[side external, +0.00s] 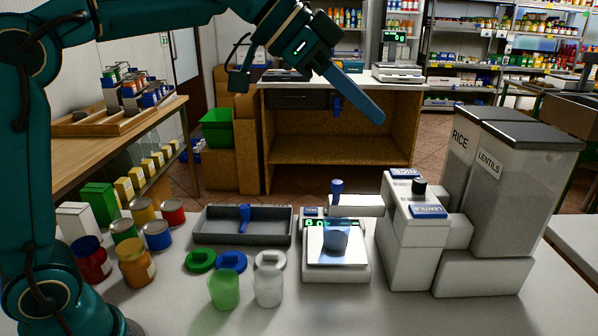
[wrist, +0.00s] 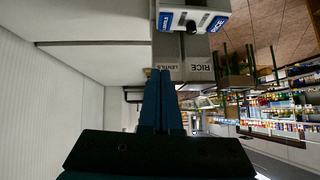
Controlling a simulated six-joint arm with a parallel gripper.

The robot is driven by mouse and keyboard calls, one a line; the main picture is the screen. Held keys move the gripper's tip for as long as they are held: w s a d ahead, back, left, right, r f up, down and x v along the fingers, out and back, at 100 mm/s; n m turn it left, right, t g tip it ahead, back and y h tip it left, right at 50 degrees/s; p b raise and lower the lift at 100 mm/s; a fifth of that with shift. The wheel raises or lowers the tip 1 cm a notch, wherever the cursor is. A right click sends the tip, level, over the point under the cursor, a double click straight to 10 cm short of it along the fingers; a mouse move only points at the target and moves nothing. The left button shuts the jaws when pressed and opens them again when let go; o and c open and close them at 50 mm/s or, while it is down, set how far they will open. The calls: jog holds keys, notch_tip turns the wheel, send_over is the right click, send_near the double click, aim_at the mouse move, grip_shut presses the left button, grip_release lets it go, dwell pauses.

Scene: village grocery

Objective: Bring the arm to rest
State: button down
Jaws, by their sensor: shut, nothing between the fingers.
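My teal arm reaches in from the left of the side external view. My gripper (side external: 378,116) is raised high over the far side of the counter, in front of the back cabinet, with its shut fingers pointing down to the right. Nothing is between the fingers. My gripper touches nothing that I can see.
A grey tray (side external: 215,227) holds a blue item. Green and clear cups, lids, jars and cans stand to the left. The counter's front is mostly clear.

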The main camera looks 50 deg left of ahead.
jog(key=s+a+f+n+g+y, duration=0.1)
jog(key=s+a+f+n+y, duration=0.2)
jog(key=s+f, duration=0.5)
jog(key=s+a+f+n+y, duration=0.3)
jog(key=s+a+f+n, duration=0.3)
jog(key=s, duration=0.7)
notch_tip(320, 180, down, 2)
jog(key=shift+g, duration=0.4)
dwell(4.9)
